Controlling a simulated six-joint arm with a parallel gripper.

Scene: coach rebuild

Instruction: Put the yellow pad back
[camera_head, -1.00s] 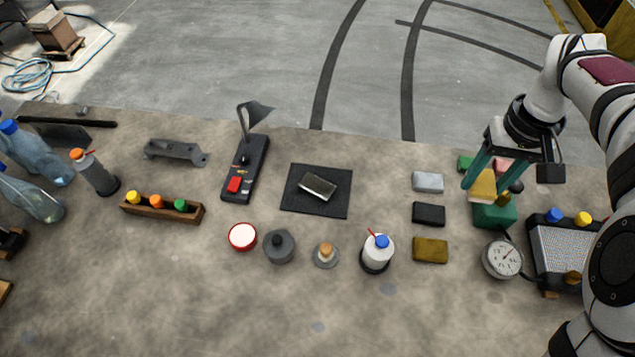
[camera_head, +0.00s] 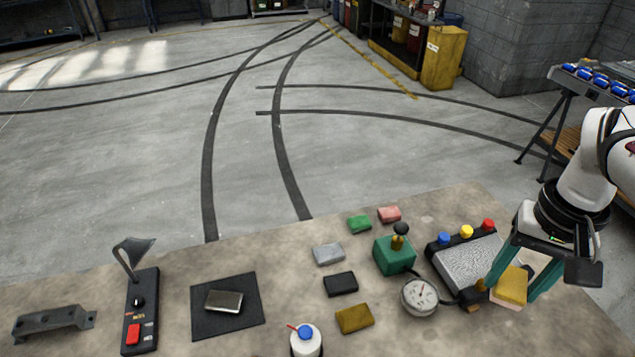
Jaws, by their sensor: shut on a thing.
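My gripper (camera_head: 513,291) is shut on a yellow pad (camera_head: 511,283) with a paler side face. The pad sits between the two green fingers at the right of the table (camera_head: 575,335). It overlaps the right front corner of a grey textured box (camera_head: 468,268) in the picture. I cannot tell how high it is above the table. A darker mustard pad (camera_head: 354,318) lies on the table, in front of a black pad (camera_head: 340,284) and a grey pad (camera_head: 328,254). A green pad (camera_head: 359,224) and a pink pad (camera_head: 389,214) lie farther back.
A green block with a brass fitting (camera_head: 394,255) and a round dial gauge (camera_head: 419,296) stand left of the textured box. A white bottle (camera_head: 306,341) stands at the front. A black mat (camera_head: 210,320) bears a silver-topped block.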

